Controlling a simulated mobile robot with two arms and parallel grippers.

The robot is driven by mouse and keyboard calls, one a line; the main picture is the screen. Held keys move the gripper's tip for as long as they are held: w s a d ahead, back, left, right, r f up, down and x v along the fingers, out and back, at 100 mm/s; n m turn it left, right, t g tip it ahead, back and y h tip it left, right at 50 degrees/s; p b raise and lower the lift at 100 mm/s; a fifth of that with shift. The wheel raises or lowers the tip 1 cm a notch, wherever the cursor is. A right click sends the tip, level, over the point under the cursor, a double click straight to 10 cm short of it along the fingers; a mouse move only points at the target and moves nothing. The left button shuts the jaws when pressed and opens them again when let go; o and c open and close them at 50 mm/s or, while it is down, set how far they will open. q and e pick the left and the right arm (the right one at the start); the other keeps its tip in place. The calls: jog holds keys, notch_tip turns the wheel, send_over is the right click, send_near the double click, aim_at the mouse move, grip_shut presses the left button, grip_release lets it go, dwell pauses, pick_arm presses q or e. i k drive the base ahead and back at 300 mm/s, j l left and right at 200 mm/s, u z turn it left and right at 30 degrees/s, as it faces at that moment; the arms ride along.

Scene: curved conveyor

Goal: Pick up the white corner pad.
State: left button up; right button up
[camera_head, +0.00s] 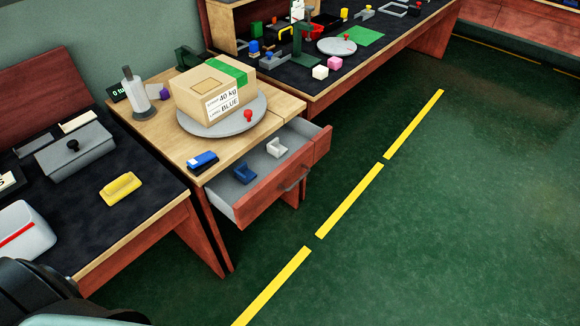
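The white corner pad (277,148) lies inside the open drawer (285,188), toward its right side. It is a small, pale, angular piece. A blue corner pad (243,174) lies in the same drawer, to the left of the white one and apart from it. The drawer is pulled out from under the wooden table. Neither of my grippers is in view. Only a dark, rounded part of my own body shows at the lower left corner.
On the wooden table above the drawer, a cardboard box (190,103) with green tape stands on a round grey turntable (198,129). A blue stapler-like object (203,160) lies near the table edge. Dark-topped benches flank the table. The green floor (440,210) to the right is clear.

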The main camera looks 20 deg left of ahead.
aim_at(274, 149)
jog(key=i+l+u, duration=0.15)
jog(key=i+l, duration=0.25)
jog(key=i+l+u, duration=0.2)
jog(key=i+l, duration=0.2)
jog(key=i+l+u, duration=0.15)
jog(key=i+l, duration=0.2)
jog(key=l, duration=0.25)
